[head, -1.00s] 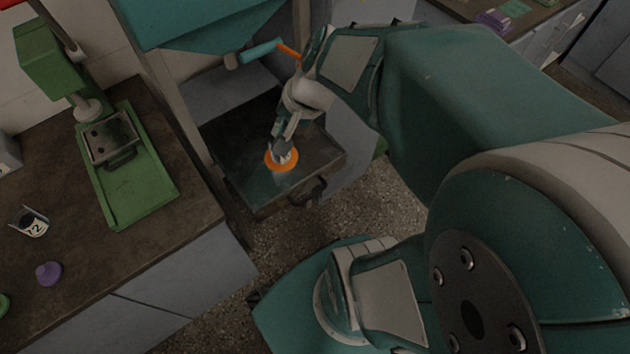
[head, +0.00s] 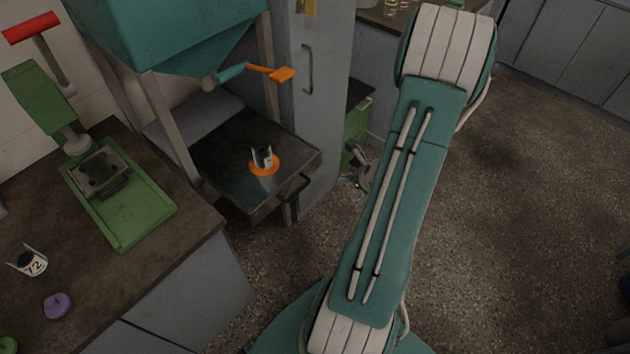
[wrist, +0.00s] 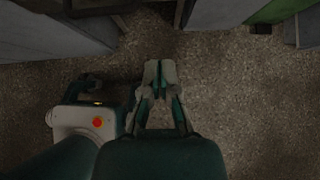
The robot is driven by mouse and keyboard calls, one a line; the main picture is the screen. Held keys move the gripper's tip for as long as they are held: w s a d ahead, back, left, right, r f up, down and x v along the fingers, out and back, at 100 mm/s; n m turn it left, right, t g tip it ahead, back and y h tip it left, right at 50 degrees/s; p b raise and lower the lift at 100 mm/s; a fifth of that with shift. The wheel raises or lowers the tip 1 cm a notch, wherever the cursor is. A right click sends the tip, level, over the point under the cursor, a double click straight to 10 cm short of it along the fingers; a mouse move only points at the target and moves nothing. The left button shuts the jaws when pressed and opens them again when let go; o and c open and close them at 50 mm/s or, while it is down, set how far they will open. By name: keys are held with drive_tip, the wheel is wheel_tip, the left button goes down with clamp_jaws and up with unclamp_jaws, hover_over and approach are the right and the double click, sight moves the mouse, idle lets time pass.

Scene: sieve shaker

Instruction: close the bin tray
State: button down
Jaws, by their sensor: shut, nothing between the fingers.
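The bin tray (head: 225,177) is a dark, shallow metal tray under the teal hopper (head: 175,35). It sticks out from the hopper frame, with its handle (head: 292,199) on the near front face. A small cup with a dark label (head: 262,156) stands upright on an orange disc (head: 264,169) in the tray. My gripper (head: 358,168) is right of the tray in the head view, apart from it and small. In the wrist view my gripper (wrist: 160,68) is shut and empty over the speckled floor.
An orange-tipped lever (head: 270,72) hangs above the tray. A grey cabinet (head: 318,95) stands right behind it. The left bench (head: 170,255) holds a green press (head: 125,215), another cup (head: 30,262) and a purple piece (head: 57,305). Open floor (head: 530,190) lies to the right.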

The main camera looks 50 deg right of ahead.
sight(267, 138)
drive_tip(key=x, duration=0.4)
drive_tip(key=w+r+x, duration=0.1)
drive_tip(key=x, duration=0.7)
drive_tip(key=shift+w+d+r, duration=0.15)
drive_tip(key=shift+w+r, duration=0.1)
drive_tip(key=shift+w, duration=0.3)
drive_tip(key=shift+w+d, duration=0.2)
drive_tip(key=shift+w, duration=0.1)
drive_tip(key=shift+a, duration=0.4)
drive_tip(key=w, duration=0.6)
drive_tip(key=w+a, duration=0.1)
drive_tip(key=w, duration=1.3)
drive_tip(key=shift+a, duration=0.15)
drive_tip(key=shift+w+r, duration=0.1)
drive_tip(key=shift+w, duration=0.2)
drive_tip(key=shift+w, duration=0.1)
drive_tip(key=shift+r, duration=0.1)
